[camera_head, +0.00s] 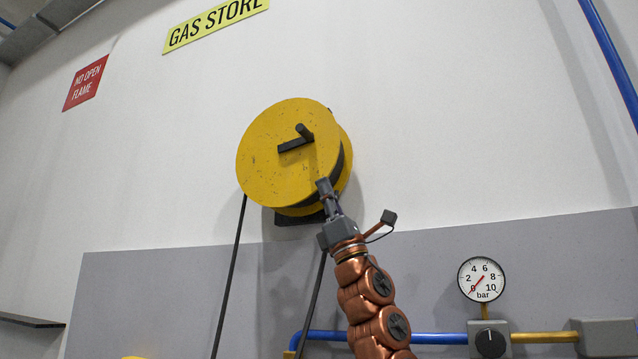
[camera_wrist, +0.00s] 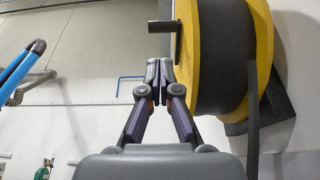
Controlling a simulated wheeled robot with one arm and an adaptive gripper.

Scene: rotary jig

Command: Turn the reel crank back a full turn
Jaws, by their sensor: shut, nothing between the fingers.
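A yellow reel (camera_head: 270,165) with a dark band wound on it is fixed to the wall. Its dark crank (camera_head: 293,144) is a short arm on the front face, with a peg handle (camera_head: 304,132) sticking out at its upper right end. In the wrist view the peg handle (camera_wrist: 165,26) stands out to the left of the reel (camera_wrist: 186,70), above my fingertips. My gripper (camera_head: 325,186) is shut and empty at the reel's lower right, below the crank and apart from it.
Two dark hose lengths (camera_head: 231,270) hang from the reel. A pressure gauge (camera_head: 481,279), a valve knob (camera_head: 490,341) and a blue pipe (camera_head: 440,338) sit at the lower right.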

